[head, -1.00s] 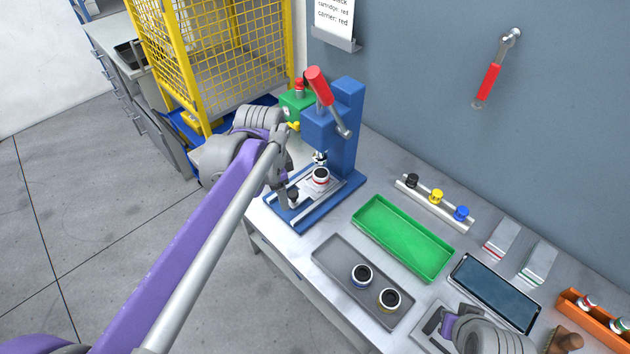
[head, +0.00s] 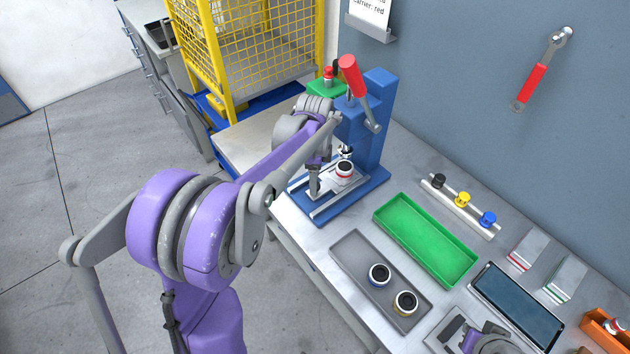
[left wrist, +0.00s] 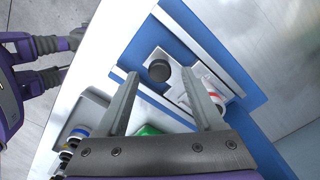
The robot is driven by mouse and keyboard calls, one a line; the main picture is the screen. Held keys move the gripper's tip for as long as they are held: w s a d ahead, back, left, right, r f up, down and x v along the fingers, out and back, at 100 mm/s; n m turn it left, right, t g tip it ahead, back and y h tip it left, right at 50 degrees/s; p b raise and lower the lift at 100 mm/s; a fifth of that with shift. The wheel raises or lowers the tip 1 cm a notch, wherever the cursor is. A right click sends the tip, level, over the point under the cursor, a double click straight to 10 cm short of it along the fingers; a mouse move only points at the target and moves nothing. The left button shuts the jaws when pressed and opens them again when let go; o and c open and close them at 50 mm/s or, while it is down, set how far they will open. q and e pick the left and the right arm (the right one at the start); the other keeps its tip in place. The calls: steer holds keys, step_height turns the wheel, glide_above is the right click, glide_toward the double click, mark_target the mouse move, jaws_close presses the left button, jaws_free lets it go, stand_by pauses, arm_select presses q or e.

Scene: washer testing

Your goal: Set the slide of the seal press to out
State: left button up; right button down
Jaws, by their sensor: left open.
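The blue seal press (head: 375,130) stands at the far end of the bench, its red-handled lever (head: 350,76) raised. Its silver slide (head: 326,184) lies between rails on the blue base and carries a white cup with a red band (head: 343,173). The cup shows partly behind a finger in the left wrist view (left wrist: 215,96). The slide's dark round knob (left wrist: 159,70) lies between and just beyond my left fingertips. My left gripper (left wrist: 159,76) is open, pointing down at the slide's front end (head: 314,190). My right gripper (head: 478,342) is partly in view at the bottom edge; its fingers are unclear.
A green tray (head: 468,278) and a grey tray (head: 345,262) with two cups lie nearer on the bench. A rail with colored knobs (head: 460,205) and a dark tablet (head: 515,305) lie to the right. A yellow cage (head: 225,60) stands behind.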

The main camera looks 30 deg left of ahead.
arm_select(q)
steer(key=shift+f, duration=0.8)
jaws_close()
stand_by(0.9)
